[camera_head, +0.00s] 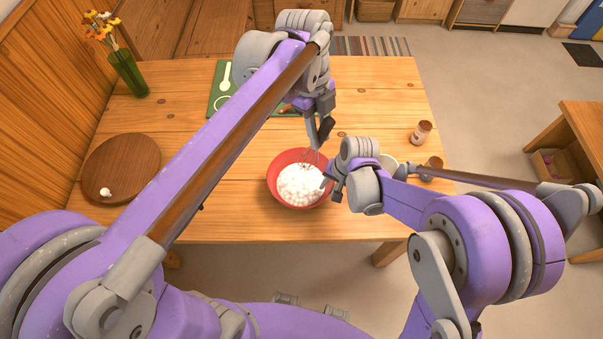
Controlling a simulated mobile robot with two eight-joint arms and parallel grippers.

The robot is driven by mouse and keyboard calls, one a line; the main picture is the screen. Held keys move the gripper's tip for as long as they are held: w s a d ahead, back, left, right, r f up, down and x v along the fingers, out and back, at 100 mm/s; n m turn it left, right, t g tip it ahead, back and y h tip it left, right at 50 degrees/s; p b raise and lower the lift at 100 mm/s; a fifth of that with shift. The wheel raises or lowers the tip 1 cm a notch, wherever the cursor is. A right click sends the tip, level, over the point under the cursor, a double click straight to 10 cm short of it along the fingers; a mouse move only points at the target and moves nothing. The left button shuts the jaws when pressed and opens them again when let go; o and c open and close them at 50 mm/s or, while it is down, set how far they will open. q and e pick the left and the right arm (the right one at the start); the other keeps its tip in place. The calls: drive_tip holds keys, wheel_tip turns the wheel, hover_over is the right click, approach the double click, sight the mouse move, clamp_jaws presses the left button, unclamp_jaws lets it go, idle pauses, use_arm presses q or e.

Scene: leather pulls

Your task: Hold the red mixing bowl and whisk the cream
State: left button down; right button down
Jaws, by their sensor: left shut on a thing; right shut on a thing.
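The red mixing bowl (277,168) stands upright near the table's front edge, filled with lumpy white cream (300,185). My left gripper (319,136) is above the bowl's far side, pointing down and shut on the whisk (312,159). The whisk's thin wires show between the gripper and the cream; its handle is mostly hidden by the gripper. My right gripper (331,187) is at the bowl's right rim and shut on it. The exact contact at the rim is small and partly hidden by the gripper.
A round wooden board (125,160) with a small white item (105,192) lies at the left. Behind are a green mat (222,98) with a white spoon (226,76) and a vase of flowers (128,75). A small jar (421,132) stands at the right.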

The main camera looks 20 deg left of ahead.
idle(0.4)
drive_tip(key=c, duration=0.6)
unclamp_jaws()
drive_tip(key=v, duration=1.2)
